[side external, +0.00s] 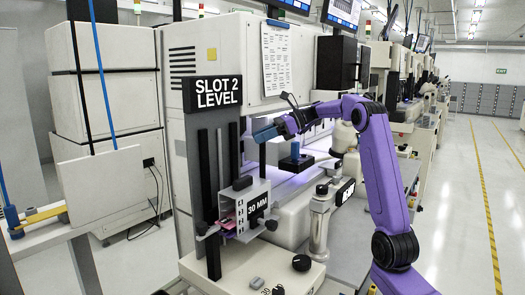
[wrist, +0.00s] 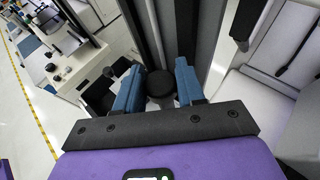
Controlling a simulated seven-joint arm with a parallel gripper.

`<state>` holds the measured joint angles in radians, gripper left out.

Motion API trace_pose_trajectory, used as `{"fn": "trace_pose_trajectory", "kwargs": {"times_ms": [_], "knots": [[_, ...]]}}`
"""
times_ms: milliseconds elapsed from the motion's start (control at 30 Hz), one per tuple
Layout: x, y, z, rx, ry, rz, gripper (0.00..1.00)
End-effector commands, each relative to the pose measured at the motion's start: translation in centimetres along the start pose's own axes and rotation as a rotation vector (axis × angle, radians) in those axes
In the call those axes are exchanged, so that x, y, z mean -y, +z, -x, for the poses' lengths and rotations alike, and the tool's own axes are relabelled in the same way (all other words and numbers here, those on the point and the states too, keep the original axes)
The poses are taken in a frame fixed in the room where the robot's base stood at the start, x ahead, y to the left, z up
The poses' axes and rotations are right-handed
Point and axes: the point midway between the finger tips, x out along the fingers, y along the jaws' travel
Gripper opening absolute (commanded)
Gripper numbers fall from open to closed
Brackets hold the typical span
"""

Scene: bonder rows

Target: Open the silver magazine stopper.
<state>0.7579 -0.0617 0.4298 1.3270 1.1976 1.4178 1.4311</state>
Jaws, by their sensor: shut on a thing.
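The silver magazine (side external: 262,188) stands on the machine's front shelf, with a "30 MM" label on its side and pink layers showing in its open end. A thin dark upright bar (side external: 262,158) rises from it, which looks like its stopper. My gripper (side external: 256,135) is at the top of this bar, with its blue fingers pointing left. In the wrist view, my gripper (wrist: 158,68) has its two fingers on either side of a round black knob (wrist: 160,82), and is shut on it. The fingers partly hide the bar's top, and the stopper's exact position is unclear.
A black column with the "SLOT 2 LEVEL" sign (side external: 212,90) stands left of the magazine. A blue-topped block on a dark base (side external: 295,158) is to the right, behind my gripper. A black knob (side external: 301,262) sits on the front shelf. The aisle at right is clear.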

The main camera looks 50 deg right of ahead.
Motion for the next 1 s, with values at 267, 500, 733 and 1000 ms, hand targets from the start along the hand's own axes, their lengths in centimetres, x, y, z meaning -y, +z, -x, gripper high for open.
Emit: {"fn": "trace_pose_trajectory", "kwargs": {"times_ms": [267, 500, 733, 1000], "knots": [[-0.1, 0.3, 0.1, 0.0, 0.001, 0.0, 0.0], [-0.1, 0.2, 0.1, -0.001, 0.001, 0.0, 0.6], [0.0, 0.2, 0.3, 0.0, 0.0, 0.0, 0.6], [0.1, 0.2, 3.9, 0.0, -0.004, 0.001, 0.6]]}}
